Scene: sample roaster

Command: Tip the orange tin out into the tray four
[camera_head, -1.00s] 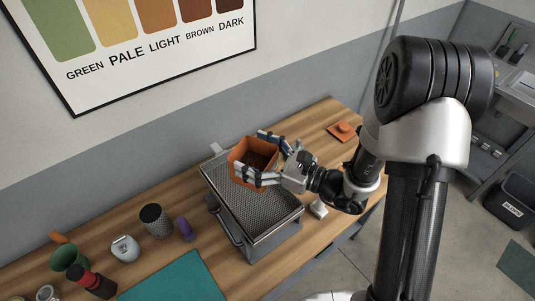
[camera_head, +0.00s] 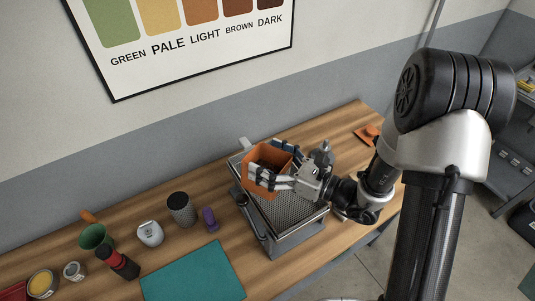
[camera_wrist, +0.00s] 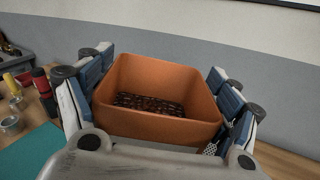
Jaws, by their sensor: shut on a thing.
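My gripper (camera_head: 271,164) is shut on the orange tin (camera_head: 264,182), its fingers on two opposite sides. The tin is a square, open-topped box held above the mesh-topped tray (camera_head: 300,207). In the wrist view the tin (camera_wrist: 155,124) has dark brown beans (camera_wrist: 148,104) lying on its bottom. Its mouth faces up, perhaps slightly tilted. The tray has a grey metal body and a perforated top; the tin and gripper hide part of it. No number shows on the tray.
Left of the tray stand a purple item (camera_head: 211,219), a dark speckled cylinder (camera_head: 181,209), a white device (camera_head: 150,233), a green cup (camera_head: 95,237) and a red-black bottle (camera_head: 118,263). A teal mat (camera_head: 193,275) lies in front. An orange lid-like piece (camera_head: 368,134) lies at the table's far right.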

